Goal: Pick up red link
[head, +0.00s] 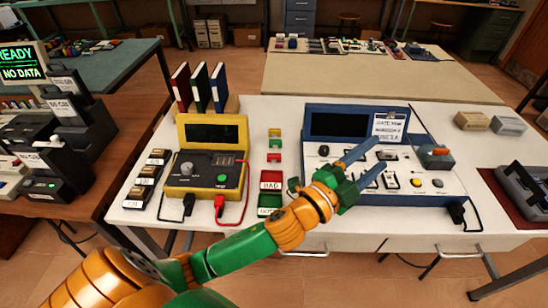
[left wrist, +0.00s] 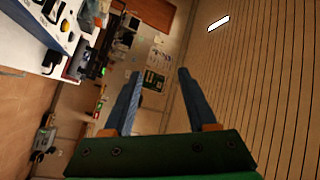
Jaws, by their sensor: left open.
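A small red link (head: 274,157) lies on the white table between the yellow tester and the blue console. A green link (head: 274,144) and a yellow-green link (head: 275,132) lie in a row behind it. My left gripper (head: 380,153) is over the blue console, to the right of the red link and apart from it. Its two blue fingers are spread and empty; the left wrist view (left wrist: 159,73) shows the gap between them. The red link cannot be made out in the left wrist view. My right gripper is in neither view.
A yellow tester (head: 212,125) with cables stands left of the links, and a blue console (head: 340,120) stands right. A red tray (head: 271,175) marked BAD and a green tray (head: 265,211) lie in front. Several binders (head: 200,88) stand behind the tester.

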